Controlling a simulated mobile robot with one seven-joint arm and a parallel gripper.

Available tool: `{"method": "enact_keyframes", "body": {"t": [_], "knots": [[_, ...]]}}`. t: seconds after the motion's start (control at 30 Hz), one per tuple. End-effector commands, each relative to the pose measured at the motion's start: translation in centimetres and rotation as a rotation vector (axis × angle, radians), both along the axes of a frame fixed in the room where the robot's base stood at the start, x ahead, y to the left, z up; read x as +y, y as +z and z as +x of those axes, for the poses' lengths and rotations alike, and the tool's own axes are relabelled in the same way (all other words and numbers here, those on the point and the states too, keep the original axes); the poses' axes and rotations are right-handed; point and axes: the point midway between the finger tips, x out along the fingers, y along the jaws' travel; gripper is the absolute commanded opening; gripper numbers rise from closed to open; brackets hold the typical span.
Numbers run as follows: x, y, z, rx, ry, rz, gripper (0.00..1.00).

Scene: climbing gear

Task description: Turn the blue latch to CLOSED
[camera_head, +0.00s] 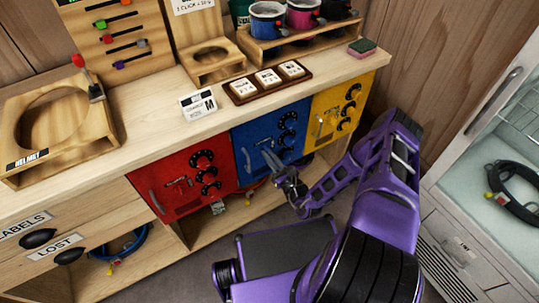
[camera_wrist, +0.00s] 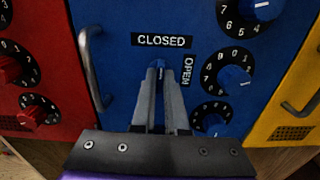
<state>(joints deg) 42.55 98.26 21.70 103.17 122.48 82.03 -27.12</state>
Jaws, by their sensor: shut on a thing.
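The blue box (camera_head: 258,143) sits under the counter between a red box and a yellow one, and its face fills the middle of the wrist view (camera_wrist: 123,60). Its blue latch (camera_wrist: 159,64) shows only as a small tip between my fingertips; the rest is hidden. The CLOSED label (camera_wrist: 162,40) is just above the latch and the OPEN label (camera_wrist: 187,71) is to its right. The visible tip points roughly up, but its exact angle is hard to tell. My gripper (camera_wrist: 160,77) is shut on the latch; in the head view it reaches the blue box's front (camera_head: 270,156).
A metal handle (camera_wrist: 92,68) stands out left of my fingers. Numbered blue dials (camera_wrist: 232,78) line the right side. The red box (camera_head: 180,182) and yellow box (camera_head: 335,110) flank the blue one. A glass-fronted cabinet (camera_head: 470,125) stands at the right.

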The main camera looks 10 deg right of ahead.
Motion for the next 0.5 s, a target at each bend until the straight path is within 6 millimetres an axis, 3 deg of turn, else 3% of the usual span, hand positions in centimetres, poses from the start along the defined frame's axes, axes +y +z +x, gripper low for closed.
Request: {"method": "enact_keyframes", "body": {"t": [0.5], "knots": [[0.03,-0.09,-0.05,-0.016,0.001,-0.055,0.0]]}}
